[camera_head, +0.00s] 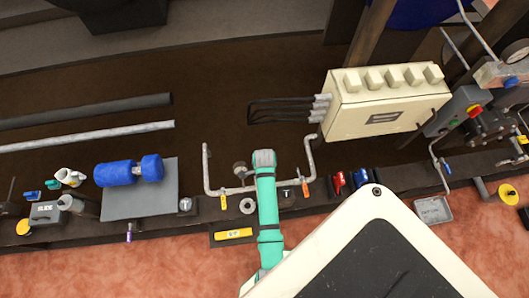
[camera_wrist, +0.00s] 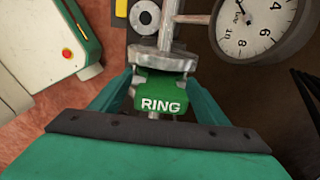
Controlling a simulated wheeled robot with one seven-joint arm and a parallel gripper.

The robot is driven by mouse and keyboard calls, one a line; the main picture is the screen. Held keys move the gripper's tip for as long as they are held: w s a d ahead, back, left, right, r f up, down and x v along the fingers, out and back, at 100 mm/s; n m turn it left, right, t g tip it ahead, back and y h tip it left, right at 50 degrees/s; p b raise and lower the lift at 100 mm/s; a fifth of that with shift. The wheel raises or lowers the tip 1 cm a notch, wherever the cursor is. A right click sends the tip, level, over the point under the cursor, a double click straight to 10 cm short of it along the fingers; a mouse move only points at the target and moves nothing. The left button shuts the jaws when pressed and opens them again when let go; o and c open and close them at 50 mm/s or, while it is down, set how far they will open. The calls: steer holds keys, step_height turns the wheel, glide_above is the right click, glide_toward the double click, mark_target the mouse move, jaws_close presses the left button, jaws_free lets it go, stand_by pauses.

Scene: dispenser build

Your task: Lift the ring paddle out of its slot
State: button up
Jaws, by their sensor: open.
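The ring paddle (camera_wrist: 160,98) is a green block with white "RING" lettering. In the wrist view it sits below a grey metal fitting (camera_wrist: 163,58) on an upright pipe. My gripper (camera_wrist: 160,84) is open, with one green finger on each side of the paddle. I cannot tell whether the fingers touch it. The slot is not clearly visible. In the head view my green arm reaches over the bench, and its end hides the paddle and my fingertips.
A round gauge (camera_wrist: 250,25) stands close by at the upper right in the wrist view. Grey pipes (camera_head: 207,170) rise beside my arm in the head view. A cream box (camera_head: 385,102) stands to the right, and a blue cylinder (camera_head: 118,174) lies to the left.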

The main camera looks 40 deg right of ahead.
steer(key=c, duration=1.5)
steer(key=shift+w+r, duration=0.2)
steer(key=shift+r, duration=5.05)
steer(key=shift+s+d+r, duration=0.1)
steer(key=shift+s+r, duration=0.05)
steer(key=shift+r, duration=0.1)
